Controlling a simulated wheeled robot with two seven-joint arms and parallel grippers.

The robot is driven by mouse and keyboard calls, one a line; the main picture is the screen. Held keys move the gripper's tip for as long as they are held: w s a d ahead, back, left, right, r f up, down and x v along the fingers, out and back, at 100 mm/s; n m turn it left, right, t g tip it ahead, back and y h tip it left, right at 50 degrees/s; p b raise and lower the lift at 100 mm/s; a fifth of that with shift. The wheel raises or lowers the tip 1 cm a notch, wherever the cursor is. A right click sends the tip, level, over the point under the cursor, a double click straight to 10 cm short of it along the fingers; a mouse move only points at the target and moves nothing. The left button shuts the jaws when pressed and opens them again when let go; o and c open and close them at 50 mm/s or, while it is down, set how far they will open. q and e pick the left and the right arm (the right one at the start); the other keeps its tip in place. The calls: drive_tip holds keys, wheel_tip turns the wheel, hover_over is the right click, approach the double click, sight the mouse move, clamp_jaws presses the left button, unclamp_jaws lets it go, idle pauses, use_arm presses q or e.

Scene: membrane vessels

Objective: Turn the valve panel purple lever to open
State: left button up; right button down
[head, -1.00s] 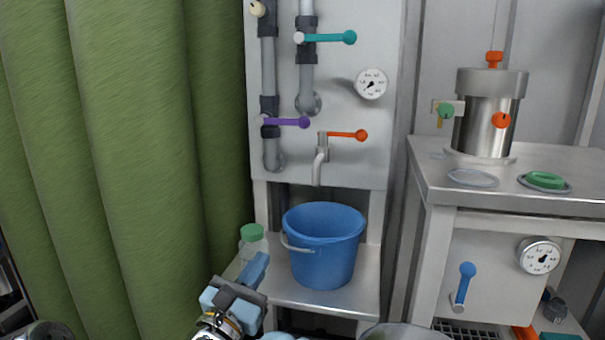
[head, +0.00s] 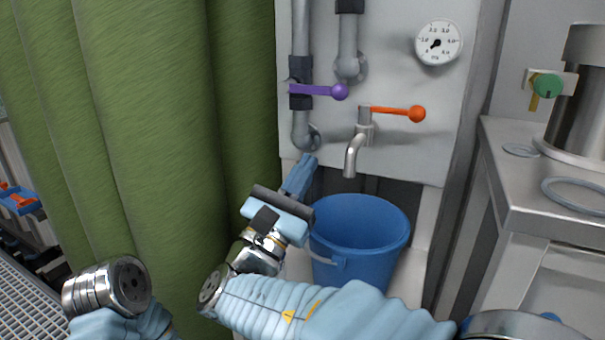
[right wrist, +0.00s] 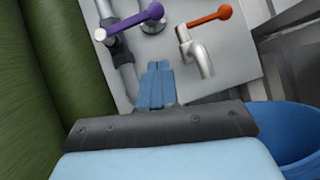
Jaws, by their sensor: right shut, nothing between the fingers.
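The purple lever (head: 318,91) is on a grey vertical pipe on the valve panel (head: 400,150). It points sideways to the right, across the pipe, with a round knob at its end. It also shows at the top of the right wrist view (right wrist: 138,21). My right gripper (head: 307,163) is shut and empty, below the purple lever and apart from it, in front of the panel's lower edge. Its blue fingers (right wrist: 157,70) point towards the panel, below the lever. Part of my left arm shows at the lower left, but its gripper is not visible.
An orange lever (head: 400,112) on a tap (head: 355,150) is to the right of the purple lever. A blue bucket (head: 362,235) stands below. A green curtain (head: 130,130) hangs at the left, close to my right gripper. A steel bench (head: 510,190) is at the right.

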sight(312, 90)
drive_tip(key=w+d+r, duration=0.3)
drive_tip(key=w+r, duration=0.1)
drive_tip(key=r, duration=0.3)
drive_tip(key=shift+w+d, duration=0.25)
drive_tip(key=shift+w, duration=0.15)
drive_tip(key=shift+r, duration=0.15)
